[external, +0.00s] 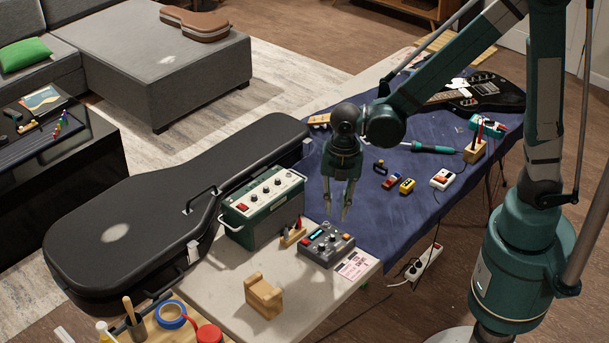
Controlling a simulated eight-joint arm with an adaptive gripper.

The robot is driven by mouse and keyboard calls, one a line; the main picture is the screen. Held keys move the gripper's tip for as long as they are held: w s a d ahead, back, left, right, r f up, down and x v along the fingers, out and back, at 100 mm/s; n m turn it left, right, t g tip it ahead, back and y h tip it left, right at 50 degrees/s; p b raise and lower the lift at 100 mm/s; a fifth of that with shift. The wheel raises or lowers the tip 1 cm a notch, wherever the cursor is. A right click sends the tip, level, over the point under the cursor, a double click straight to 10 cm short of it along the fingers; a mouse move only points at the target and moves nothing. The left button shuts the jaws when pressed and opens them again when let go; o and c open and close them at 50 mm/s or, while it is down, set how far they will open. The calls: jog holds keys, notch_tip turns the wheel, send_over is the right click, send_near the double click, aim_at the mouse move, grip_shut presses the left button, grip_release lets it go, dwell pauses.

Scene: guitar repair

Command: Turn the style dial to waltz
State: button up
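A small dark grey box (326,244) with several knobs, a bluish display and a red patch sits near the table's right edge. It looks like the device with the style dial, but its labels are too small to read and I cannot tell where any knob points. A printed white and pink card (357,265) lies against its right side. My gripper (336,212) points down above and slightly behind the box. Its two fingers are apart with nothing visible between them, and it appears not to touch the box.
A black guitar case (150,210) lies behind. A wooden neck rest (264,296) stands in front. Pedals (407,186) and a guitar (483,92) lie on the blue cloth.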

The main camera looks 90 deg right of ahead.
jog(key=s+a+r+m+t+p, duration=0.1)
jog(key=s+a+r+m+t, duration=0.1)
jog(key=r, duration=0.6)
jog(key=s+a+r+m+t+p, duration=0.1)
jog(key=s+a+r+m, duration=0.4)
jog(key=r+m, duration=0.2)
jog(key=shift+s+r+t, duration=0.4)
jog(key=shift+r, duration=0.35)
dwell(0.8)
jog(key=shift+a, duration=0.1)
